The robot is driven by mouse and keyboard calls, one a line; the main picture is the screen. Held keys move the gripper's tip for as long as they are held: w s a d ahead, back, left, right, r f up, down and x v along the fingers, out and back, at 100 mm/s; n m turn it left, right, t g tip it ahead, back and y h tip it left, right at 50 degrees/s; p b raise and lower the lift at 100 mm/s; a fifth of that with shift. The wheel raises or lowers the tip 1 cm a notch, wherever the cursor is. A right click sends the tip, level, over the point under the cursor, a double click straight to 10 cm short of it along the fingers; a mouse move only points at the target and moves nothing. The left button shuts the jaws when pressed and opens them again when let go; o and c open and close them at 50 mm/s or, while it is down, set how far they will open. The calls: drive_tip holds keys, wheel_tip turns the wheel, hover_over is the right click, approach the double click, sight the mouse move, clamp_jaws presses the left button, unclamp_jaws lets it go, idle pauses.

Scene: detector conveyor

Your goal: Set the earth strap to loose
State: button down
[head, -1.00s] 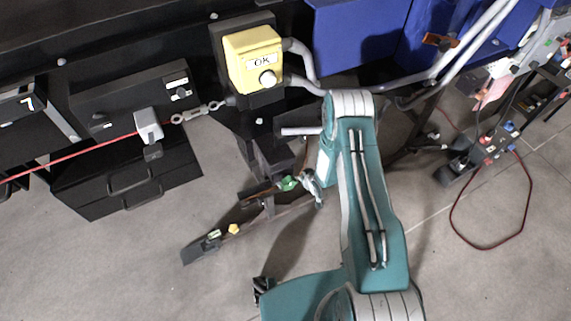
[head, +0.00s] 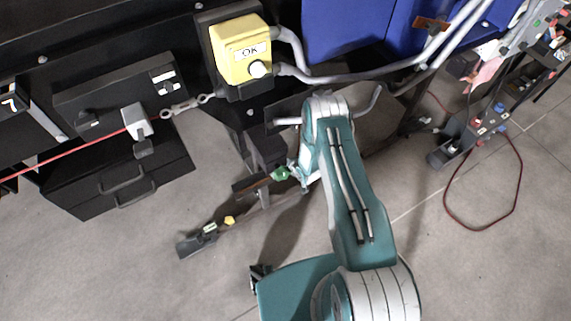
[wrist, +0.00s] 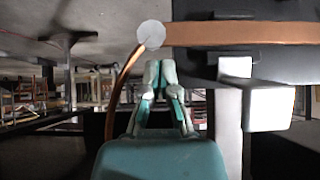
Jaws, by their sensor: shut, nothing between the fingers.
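A flat copper strap (wrist: 240,35) runs across the top right of the wrist view to a pale round disc (wrist: 151,34). A second, thinner copper strip (wrist: 122,85) curves down from the disc, passing left of my gripper. My gripper (wrist: 160,68) has its fingers together and empty, with the tips just below the disc in the picture; whether they touch it I cannot tell. In the head view my gripper (head: 302,178) is small and partly hidden by my arm, beside a green part (head: 281,174) on a low dark frame. A brown strip (head: 252,184) shows there too.
A yellow box (head: 240,50) marked OK hangs on the dark conveyor, with grey pipes beside it. A white block (wrist: 268,108) stands right of my gripper. Open floor lies at lower left.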

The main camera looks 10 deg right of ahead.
drive_tip(key=shift+x, duration=1.1)
drive_tip(key=shift+w+f, duration=0.4)
drive_tip(key=shift+f, duration=0.1)
